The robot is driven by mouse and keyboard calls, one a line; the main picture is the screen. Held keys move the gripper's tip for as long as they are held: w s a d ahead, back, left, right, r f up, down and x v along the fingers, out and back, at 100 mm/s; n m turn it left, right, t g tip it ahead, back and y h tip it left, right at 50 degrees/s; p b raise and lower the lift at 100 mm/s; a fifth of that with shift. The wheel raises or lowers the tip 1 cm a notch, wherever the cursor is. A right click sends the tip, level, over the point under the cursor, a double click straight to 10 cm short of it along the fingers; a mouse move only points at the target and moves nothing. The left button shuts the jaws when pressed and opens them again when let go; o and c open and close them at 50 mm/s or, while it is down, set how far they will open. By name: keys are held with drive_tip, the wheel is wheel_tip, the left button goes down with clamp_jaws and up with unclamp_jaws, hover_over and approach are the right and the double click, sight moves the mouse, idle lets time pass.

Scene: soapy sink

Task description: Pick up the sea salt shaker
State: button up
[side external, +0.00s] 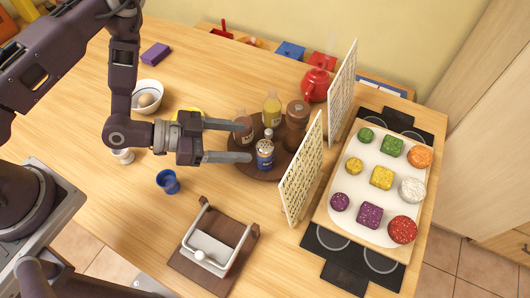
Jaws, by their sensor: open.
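The upper finger overlaps a brown bottle (243,117) behind.
On the tray, a yellow bottle (271,110) and a brown jar (297,113) stand close behind the shaker. White patterned panels (301,172) stand to the right. A blue cup (168,182) and a wooden stand (215,240) are in front, with bare table between.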

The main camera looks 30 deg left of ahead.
sight(265, 153)
wheel_tip(265, 153, down, 3)
drive_tip(key=shift+d+r, duration=0.1)
drive_tip(key=x, duration=0.7)
drive_tip(key=shift+s+d, duration=0.1)
drive_tip(key=shift+s, duration=0.05)
clamp_jaws()
